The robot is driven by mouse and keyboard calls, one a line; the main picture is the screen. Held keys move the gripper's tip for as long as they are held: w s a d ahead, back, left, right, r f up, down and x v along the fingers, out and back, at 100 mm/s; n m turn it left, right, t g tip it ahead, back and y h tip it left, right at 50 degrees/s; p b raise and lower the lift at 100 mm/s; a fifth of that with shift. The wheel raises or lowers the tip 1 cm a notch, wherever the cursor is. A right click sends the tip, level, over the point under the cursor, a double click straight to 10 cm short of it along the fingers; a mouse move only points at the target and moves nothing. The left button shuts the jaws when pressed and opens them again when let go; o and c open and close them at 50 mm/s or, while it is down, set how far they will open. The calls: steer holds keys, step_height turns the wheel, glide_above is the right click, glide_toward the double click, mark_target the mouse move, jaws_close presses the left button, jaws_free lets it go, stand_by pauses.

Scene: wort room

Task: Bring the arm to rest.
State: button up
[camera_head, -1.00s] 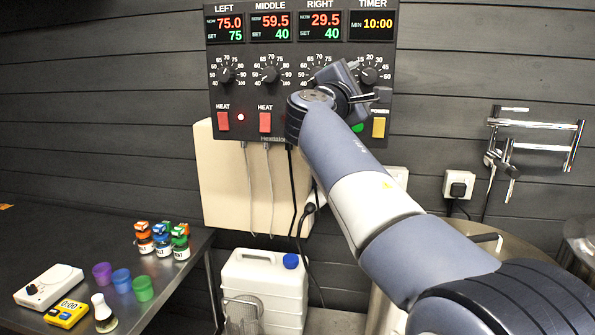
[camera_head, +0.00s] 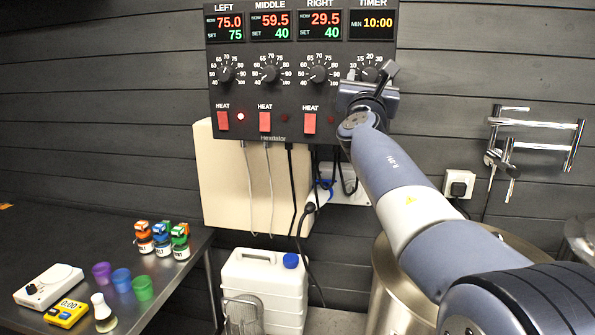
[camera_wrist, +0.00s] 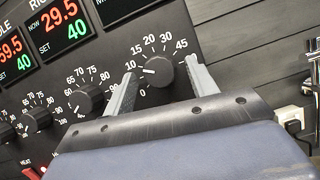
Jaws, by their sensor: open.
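My gripper (camera_head: 370,74) is in front of the right end of the control panel (camera_head: 240,100), over the timer column. In the wrist view the two fingers of my gripper (camera_wrist: 161,68) stand on either side of the timer knob (camera_wrist: 158,71), apart from each other. Whether they touch the knob cannot be told. The timer display (camera_head: 371,24) reads 10:00. My arm reaches up from the lower right and hides the panel's lower right corner.
A steel table (camera_head: 60,235) at left carries small bottles (camera_head: 162,240), coloured cups (camera_head: 122,280) and a yellow timer (camera_head: 66,313). A white canister (camera_head: 262,285) stands below the panel. A steel kettle (camera_head: 385,290) is under my arm. A wall tap (camera_head: 535,125) is at right.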

steer(key=shift+d+n+y, duration=0.1)
steer(key=shift+n+y, duration=0.3)
steer(key=shift+n, duration=0.3)
steer(key=b+v, duration=0.4)
steer(key=v, duration=0.6)
steer(key=shift+s+f, duration=0.25)
steer(key=shift+s, duration=0.1)
